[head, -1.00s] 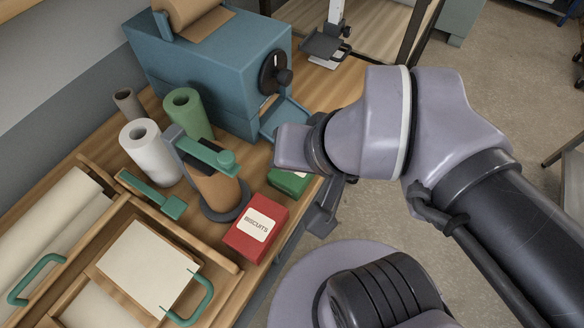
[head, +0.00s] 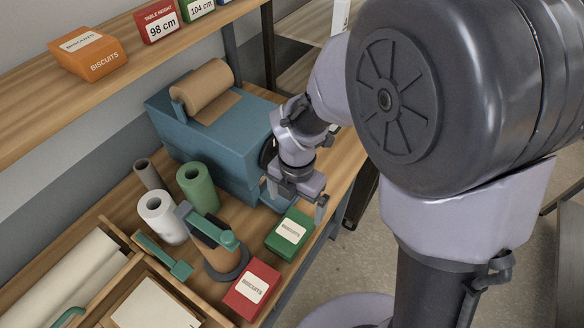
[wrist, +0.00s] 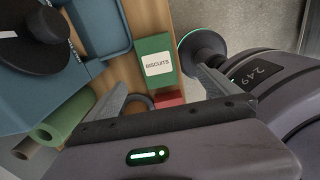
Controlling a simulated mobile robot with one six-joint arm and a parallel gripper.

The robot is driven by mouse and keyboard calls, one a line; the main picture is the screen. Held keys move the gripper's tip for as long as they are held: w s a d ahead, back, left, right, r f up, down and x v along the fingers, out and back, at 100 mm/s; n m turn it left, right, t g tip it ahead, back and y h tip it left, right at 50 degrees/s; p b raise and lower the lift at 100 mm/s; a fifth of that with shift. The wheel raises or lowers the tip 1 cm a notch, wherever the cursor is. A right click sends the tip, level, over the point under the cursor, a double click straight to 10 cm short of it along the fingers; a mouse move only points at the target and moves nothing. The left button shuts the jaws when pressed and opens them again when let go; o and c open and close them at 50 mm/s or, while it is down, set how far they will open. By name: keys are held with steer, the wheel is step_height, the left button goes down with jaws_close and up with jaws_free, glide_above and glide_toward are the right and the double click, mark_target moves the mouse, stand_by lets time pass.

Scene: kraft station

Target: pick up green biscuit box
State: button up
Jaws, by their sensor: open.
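The green biscuit box (head: 290,234) stands on the wooden bench near its front edge, with its white label facing up. In the wrist view the green box (wrist: 166,46) shows whole, beyond the fingers and roughly between them. My gripper (head: 297,198) is open and empty, above and behind the box in the head view. Its two fingers also show spread apart in the wrist view (wrist: 163,88). The fingers look clear of the box.
A red biscuit box (head: 252,290) stands in front of the green one. A tape dispenser (head: 224,262) is to the left, with green (head: 198,188) and white (head: 162,218) rolls behind. A blue machine (head: 215,140) stands at the back. An orange biscuit box (head: 88,55) sits on the shelf.

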steer(key=b, duration=0.3)
glide_above(291, 231)
steer(key=d, duration=0.1)
step_height(291, 231, down, 9)
steer(key=shift+w+f, duration=0.1)
steer(key=shift+w, duration=0.05)
steer(key=f+b, duration=0.1)
steer(key=f, duration=0.1)
steer(key=a+f+b, duration=0.1)
steer(key=f, duration=0.2)
steer(key=shift+f, duration=0.3)
steer(key=shift+r, duration=0.15)
steer(key=c, duration=1.6)
steer(key=shift+r, duration=0.1)
